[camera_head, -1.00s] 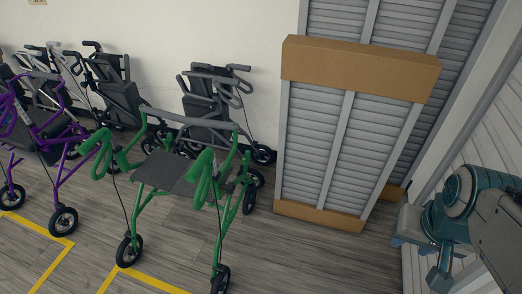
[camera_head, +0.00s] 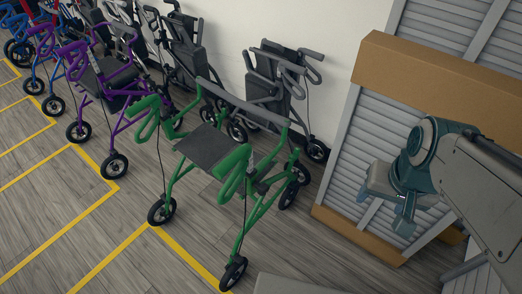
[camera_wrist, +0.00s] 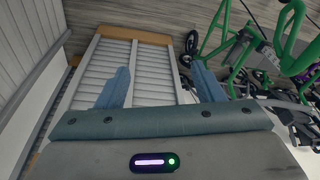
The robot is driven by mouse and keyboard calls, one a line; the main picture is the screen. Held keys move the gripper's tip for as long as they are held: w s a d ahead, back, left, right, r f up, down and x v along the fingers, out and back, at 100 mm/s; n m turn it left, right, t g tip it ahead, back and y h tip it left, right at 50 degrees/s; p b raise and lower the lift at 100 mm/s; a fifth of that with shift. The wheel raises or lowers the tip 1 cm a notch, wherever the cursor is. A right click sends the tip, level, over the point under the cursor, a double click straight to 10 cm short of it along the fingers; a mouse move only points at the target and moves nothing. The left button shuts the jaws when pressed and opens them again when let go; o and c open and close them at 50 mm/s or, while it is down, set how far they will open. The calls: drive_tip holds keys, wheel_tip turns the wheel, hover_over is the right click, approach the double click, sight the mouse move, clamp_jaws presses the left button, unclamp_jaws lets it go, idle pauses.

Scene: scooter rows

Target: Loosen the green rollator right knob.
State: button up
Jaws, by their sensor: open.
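The green rollator (camera_head: 207,150) stands in the middle of the head view, with a dark seat, green loop handles and black wheels. Its frame also shows at the upper right of the wrist view (camera_wrist: 234,50). The right knob is too small to make out. My gripper (camera_head: 405,224) is to the right of the rollator in the head view, in front of the shutter panel and apart from the rollator. In the wrist view my gripper (camera_wrist: 160,82) has its two blue fingers wide apart with nothing between them.
A grey slatted panel with cardboard edging (camera_head: 440,75) leans at the right, close to my arm. A purple rollator (camera_head: 105,88) stands left of the green one. Folded grey rollators (camera_head: 270,92) stand by the wall. Yellow floor lines (camera_head: 120,245) mark open floor in front.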

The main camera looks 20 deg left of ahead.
drive_tip(key=w+a+f+m+g+y+b, duration=0.2)
drive_tip(key=a+f+m+g+y+b, duration=0.3)
drive_tip(key=f+m, duration=0.6)
drive_tip(key=m+t+y+b, duration=0.8)
drive_tip(key=m+t+y, duration=0.25)
drive_tip(key=m, duration=2.55)
approach(266, 191)
drive_tip(key=shift+g+y, duration=0.45)
drive_tip(key=x, duration=0.3)
drive_tip(key=b+x, duration=0.1)
drive_tip(key=x, duration=0.7)
drive_tip(key=shift+w+f, duration=0.25)
drive_tip(key=shift+w, duration=0.1)
drive_tip(key=c, duration=1)
